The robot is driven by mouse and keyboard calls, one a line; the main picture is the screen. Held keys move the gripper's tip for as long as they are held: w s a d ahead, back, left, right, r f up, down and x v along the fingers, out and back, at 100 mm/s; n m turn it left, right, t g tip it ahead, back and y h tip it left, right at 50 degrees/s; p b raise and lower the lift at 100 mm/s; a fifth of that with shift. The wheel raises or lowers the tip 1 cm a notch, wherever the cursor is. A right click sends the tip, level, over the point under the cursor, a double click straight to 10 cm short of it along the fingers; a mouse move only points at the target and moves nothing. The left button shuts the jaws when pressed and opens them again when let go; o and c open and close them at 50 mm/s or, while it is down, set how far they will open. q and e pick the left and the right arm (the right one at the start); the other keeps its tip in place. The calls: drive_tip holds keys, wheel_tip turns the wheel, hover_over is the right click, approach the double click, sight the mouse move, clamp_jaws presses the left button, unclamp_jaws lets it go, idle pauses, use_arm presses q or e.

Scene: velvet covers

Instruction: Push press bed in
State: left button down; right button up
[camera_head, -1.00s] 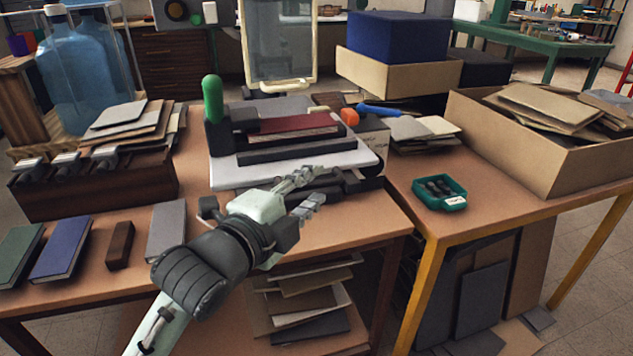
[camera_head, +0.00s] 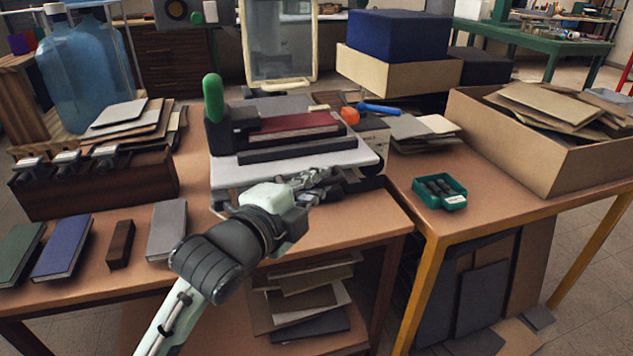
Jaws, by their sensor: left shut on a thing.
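The press stands on the middle table, with a green-knobbed lever (camera_head: 213,98) at its left. Its pale flat bed (camera_head: 232,174) sticks out toward me, with a dark red piece (camera_head: 298,124) and a black bar (camera_head: 297,150) above it. A dark handle (camera_head: 362,184) runs along the bed's front edge. My left gripper (camera_head: 322,178) is at this front edge, its fingers closed around part of the dark handle. The fingers hide the grasped part. My right gripper is not in view.
Books (camera_head: 62,248) and a dark block (camera_head: 120,244) lie at the left front, before a wooden rack (camera_head: 95,186) of clamps. A green tray (camera_head: 440,191) and a cardboard box (camera_head: 560,165) stand on the right table. The table strip in front of the press is clear.

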sight(303, 173)
use_arm(q)
drive_tip(key=shift+w, duration=0.1)
drive_tip(key=w, duration=0.1)
drive_tip(key=w+a, duration=0.1)
drive_tip(key=w, duration=0.2)
drive_tip(key=shift+a, duration=0.25)
drive_tip(key=c, duration=1.6)
unclamp_jaws()
drive_tip(key=shift+o, duration=0.2)
drive_tip(key=shift+s, duration=0.1)
drive_tip(key=v, duration=0.7)
drive_tip(key=shift+s+a, duration=0.1)
drive_tip(key=shift+s, duration=0.05)
